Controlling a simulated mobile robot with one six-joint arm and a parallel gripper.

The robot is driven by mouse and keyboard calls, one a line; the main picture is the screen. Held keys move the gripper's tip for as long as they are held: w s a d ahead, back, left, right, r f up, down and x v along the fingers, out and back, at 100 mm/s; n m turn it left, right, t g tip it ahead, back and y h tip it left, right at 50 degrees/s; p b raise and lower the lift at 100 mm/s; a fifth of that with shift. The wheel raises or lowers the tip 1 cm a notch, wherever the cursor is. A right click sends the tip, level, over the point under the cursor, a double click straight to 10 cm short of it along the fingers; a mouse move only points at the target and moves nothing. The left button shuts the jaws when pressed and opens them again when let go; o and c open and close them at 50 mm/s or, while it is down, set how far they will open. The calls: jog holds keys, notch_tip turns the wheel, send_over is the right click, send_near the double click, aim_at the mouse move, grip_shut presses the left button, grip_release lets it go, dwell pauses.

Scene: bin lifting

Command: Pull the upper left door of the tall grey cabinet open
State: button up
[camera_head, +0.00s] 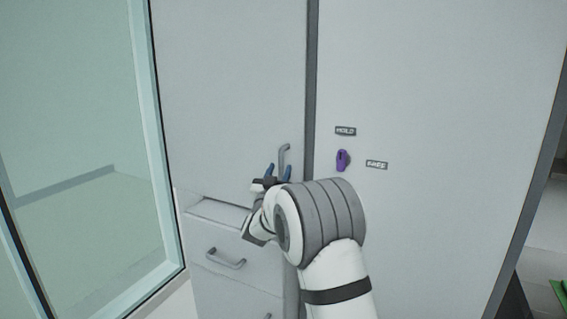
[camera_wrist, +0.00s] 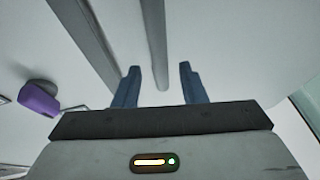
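The tall grey cabinet's upper left door (camera_head: 228,85) looks shut, flush beside a dark vertical strip. Its grey bar handle (camera_head: 284,154) is upright near the door's lower right corner. My gripper (camera_head: 278,170) is open, with its blue fingers pointing up at the lower part of this handle. In the wrist view, the handle (camera_wrist: 155,35) runs down between the lines of the two spread fingers (camera_wrist: 160,86), with space on both sides. I see no finger touching it. My arm hides part of the cabinet below.
A purple knob (camera_head: 343,160) with small labels sticks out from the large right panel (camera_head: 440,90); it also shows in the wrist view (camera_wrist: 38,98). Below the door are an open recess (camera_head: 218,212) and a drawer handle (camera_head: 226,259). A glass panel (camera_head: 75,130) stands at the left.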

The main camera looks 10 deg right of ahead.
aim_at(281, 167)
jog(key=shift+p+x, duration=0.3)
jog(key=shift+x, duration=1.3)
jog(key=shift+c, duration=0.4)
grip_shut()
